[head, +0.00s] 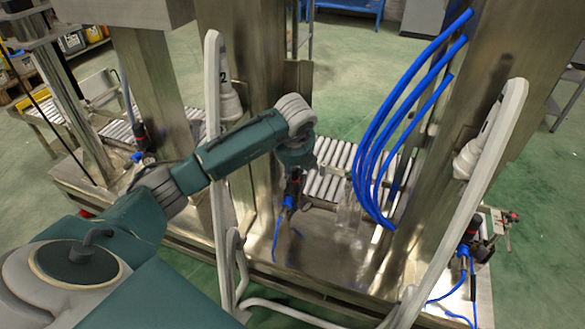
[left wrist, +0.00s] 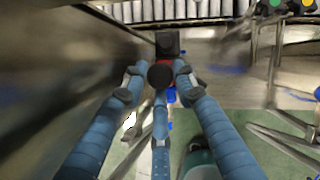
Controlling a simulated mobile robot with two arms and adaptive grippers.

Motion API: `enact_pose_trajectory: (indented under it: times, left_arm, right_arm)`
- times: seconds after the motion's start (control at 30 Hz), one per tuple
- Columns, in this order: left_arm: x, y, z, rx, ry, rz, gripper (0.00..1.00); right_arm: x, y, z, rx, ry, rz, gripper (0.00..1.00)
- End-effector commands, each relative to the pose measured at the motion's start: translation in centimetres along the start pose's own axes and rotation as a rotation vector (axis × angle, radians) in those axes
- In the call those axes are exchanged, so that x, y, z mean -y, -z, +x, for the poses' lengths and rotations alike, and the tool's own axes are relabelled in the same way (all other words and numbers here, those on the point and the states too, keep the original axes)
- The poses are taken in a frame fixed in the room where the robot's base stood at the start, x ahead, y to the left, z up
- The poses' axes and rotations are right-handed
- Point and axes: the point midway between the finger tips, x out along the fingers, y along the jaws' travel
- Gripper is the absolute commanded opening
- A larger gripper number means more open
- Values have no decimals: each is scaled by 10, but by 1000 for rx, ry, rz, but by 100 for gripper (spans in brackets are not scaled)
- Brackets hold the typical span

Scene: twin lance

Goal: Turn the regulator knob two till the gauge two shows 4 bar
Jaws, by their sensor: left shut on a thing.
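A dark regulator with a red band (head: 293,188) and a blue fitting stands low beside the middle steel column. My left gripper (head: 293,170) comes down onto it from above, its fingers partly hidden by the wrist. In the left wrist view, the fingers (left wrist: 160,76) are shut around the regulator's dark top (left wrist: 167,43), with red and blue parts below it. I take this top to be the knob; no number shows on it. I cannot make out a gauge face or reading. My right gripper is not in view.
Blue hoses (head: 375,140) curve down at right. Other similar regulators stand at far left (head: 142,137) and right (head: 466,240). A roller conveyor (head: 330,165) lies behind.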

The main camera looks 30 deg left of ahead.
Motion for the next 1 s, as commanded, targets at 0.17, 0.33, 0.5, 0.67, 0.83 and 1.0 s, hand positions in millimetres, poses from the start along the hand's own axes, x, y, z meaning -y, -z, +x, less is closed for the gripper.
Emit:
enact_pose_trajectory:
  times: [0.17,0.33,0.5,0.67,0.83,1.0]
  left_arm:
    - [3,-7,-4,17,12,-5,40]
    - [2,-5,-3,13,9,-3,44]
    - [2,-4,-4,11,8,-2,44]
    - [2,-5,-22,13,10,-2,44]
    - [2,-5,-58,14,11,-2,44]
    - [2,-5,-93,15,11,-3,44]
  right_arm:
    - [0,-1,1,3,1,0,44]
    - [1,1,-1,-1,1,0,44]
    - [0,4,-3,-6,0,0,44]
    - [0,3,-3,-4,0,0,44]
    - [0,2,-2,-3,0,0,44]
    - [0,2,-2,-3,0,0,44]
